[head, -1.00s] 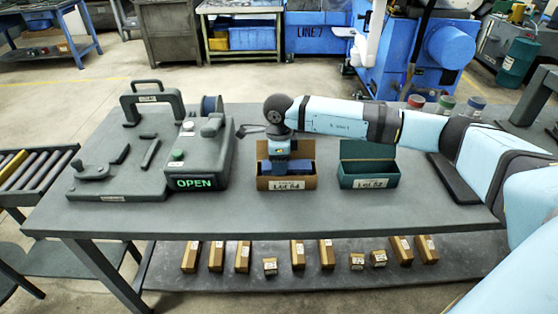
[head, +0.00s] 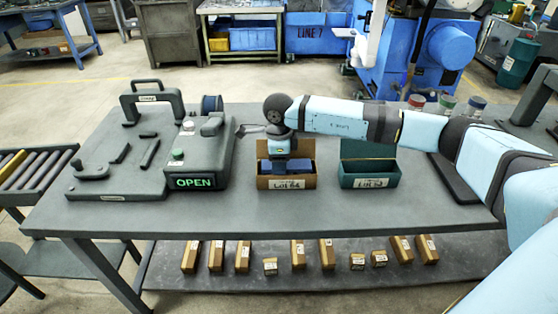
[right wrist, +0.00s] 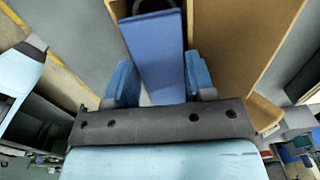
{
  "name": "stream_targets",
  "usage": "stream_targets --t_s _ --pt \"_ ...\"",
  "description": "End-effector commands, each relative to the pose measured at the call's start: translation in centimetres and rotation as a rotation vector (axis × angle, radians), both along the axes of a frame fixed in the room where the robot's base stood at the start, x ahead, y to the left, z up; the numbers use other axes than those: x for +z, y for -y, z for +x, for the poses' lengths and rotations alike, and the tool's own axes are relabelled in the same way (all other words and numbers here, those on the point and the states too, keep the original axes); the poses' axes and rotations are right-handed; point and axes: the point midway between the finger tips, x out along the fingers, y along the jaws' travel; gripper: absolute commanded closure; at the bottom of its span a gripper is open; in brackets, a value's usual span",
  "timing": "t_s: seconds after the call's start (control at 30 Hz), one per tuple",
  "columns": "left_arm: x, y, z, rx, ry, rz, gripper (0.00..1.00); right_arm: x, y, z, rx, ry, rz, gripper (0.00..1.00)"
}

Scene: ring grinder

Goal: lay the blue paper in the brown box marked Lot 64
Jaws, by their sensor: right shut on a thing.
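The brown box (head: 286,183), marked Lot 64, stands open on the grey table, left of a green box. My right gripper (head: 279,160) points down at the open brown box. In the right wrist view, its two fingers (right wrist: 161,85) are on either side of the blue paper (right wrist: 155,52), shut on it. The blue paper also shows in the head view (head: 301,167) at the mouth of the brown box. Box walls (right wrist: 232,45) show beside it in the wrist view. Whether the paper touches the box floor is hidden. My left gripper is not in view.
A green open box (head: 370,182) stands just right of the brown one. A grey machine (head: 205,150) with an OPEN sign is on the left. Several coloured pots (head: 445,104) stand behind my right arm. The table front is clear.

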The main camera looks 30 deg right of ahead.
Motion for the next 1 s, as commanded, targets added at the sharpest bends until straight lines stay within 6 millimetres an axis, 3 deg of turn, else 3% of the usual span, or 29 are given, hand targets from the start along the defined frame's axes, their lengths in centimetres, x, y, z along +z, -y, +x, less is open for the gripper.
stream_targets --t_s 0.17,0.2,0.3,0.53,0.6,0.63,1.0 --pt "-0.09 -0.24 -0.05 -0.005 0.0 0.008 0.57 -0.1 -0.01 -0.04 0.0 -0.001 0.0 0.72" --pt "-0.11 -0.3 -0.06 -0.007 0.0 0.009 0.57 -0.1 -0.01 -0.04 0.0 -0.001 0.0 0.46" --pt "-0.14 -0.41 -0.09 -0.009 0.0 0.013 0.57 -0.1 0.0 -0.04 0.0 -0.001 0.0 0.23" --pt "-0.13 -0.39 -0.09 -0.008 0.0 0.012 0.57 -0.05 0.0 -0.01 0.0 -0.001 -0.001 0.19" --pt "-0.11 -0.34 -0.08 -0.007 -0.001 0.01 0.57 -0.04 0.0 -0.01 0.0 0.0 0.0 0.03" --pt "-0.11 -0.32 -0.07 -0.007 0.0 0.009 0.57 -0.03 0.01 -0.01 0.0 0.0 0.0 0.0" --pt "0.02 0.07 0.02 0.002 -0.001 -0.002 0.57 -0.02 0.01 -0.01 0.0 0.0 0.0 0.0"
